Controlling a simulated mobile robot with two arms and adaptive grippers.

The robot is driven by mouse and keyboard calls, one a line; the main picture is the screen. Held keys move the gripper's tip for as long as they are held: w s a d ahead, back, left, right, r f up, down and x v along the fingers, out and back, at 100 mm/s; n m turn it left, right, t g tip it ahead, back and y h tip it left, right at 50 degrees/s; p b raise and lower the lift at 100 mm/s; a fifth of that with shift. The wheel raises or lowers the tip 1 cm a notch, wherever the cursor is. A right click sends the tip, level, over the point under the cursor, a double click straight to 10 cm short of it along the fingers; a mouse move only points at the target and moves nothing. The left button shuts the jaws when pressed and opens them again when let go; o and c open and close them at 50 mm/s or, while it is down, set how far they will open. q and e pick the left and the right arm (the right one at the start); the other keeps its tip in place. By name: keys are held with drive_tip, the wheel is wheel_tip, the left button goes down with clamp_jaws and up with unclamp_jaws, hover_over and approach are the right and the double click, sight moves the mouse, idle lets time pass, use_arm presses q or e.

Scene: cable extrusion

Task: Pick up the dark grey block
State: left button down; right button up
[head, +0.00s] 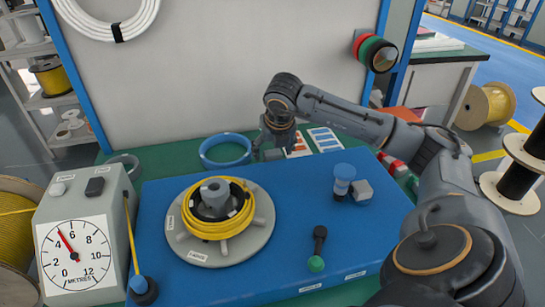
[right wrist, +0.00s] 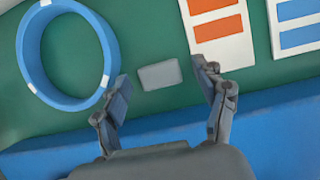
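A small grey block (right wrist: 160,74) lies on the green surface, between a blue ring (right wrist: 35,60) and a card with orange panels (right wrist: 216,27). In the head view the block (head: 273,155) shows just below my right gripper. My right gripper (right wrist: 165,88) is open, with its two fingers apart on either side of the block in the wrist view. The fingers do not visibly touch it. In the head view the right gripper (head: 276,138) hangs above the green surface. My left gripper is not in view.
A metre gauge box (head: 105,215) stands left. A pale panel rises behind.

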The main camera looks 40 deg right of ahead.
sight(273, 153)
drive_tip(key=c, duration=1.1)
drive_tip(key=shift+r, duration=0.1)
